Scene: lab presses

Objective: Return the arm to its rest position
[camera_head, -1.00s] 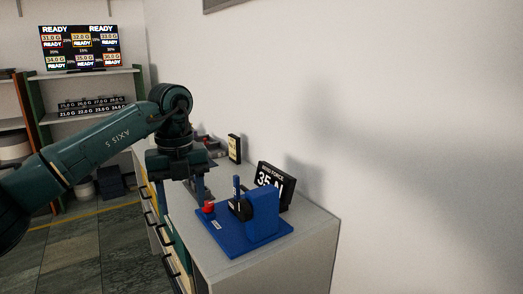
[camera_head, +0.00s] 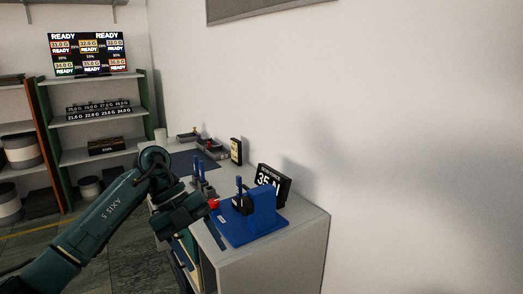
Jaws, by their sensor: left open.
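My left arm comes in from the lower left, a dark green arm marked "AXIS 5". My left gripper (camera_head: 184,216) is at the left edge of the cabinet top, beside the blue press. It is open, its fingers are hard to make out, and nothing shows in it. The blue press (camera_head: 261,213) stands on a blue base plate with a dark upright lever and a red part (camera_head: 213,203) at its left. My right gripper is not in view.
The grey cabinet top (camera_head: 293,229) holds a black "35 N" sign (camera_head: 272,181) behind the press. Further back are another small sign (camera_head: 236,151), a dark mat (camera_head: 190,164) and trays. A screen (camera_head: 89,53) and shelves stand at the back left. The white wall bounds the right.

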